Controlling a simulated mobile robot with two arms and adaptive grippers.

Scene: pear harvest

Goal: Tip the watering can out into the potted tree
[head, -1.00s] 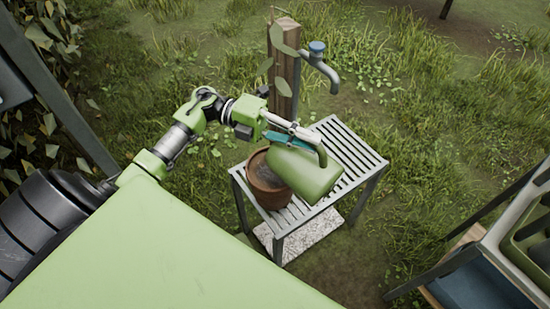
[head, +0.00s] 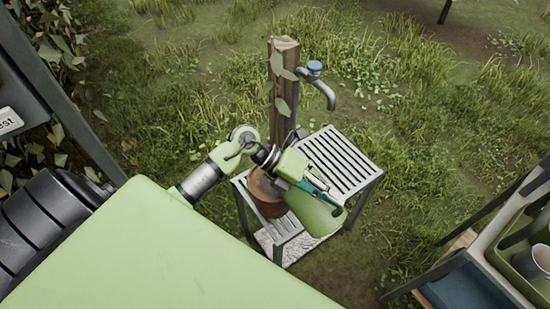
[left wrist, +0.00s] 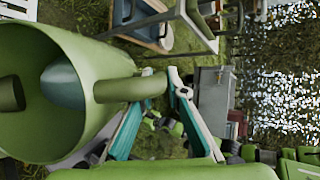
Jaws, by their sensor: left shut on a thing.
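The green watering can (head: 314,214) is in front of and to the right of the brown pot (head: 272,209) in the head view. I cannot tell whether it touches the slatted table. My left gripper (head: 323,191) is shut on the can's handle, which also shows in the left wrist view (left wrist: 122,89) between the teal fingers (left wrist: 162,84). There the can's open mouth faces the camera, with a blue-grey shape inside. My arm partly hides the pot. Large leaves (head: 281,107) show above it, before the post; I cannot tell whether they are the tree's. My right gripper is not visible.
The slatted metal table (head: 347,160) is bare at its back right. A wooden post (head: 284,95) with a tap (head: 322,84) stands behind it. A rack with trays and a cup (head: 540,262) is at the right. Grass lies around.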

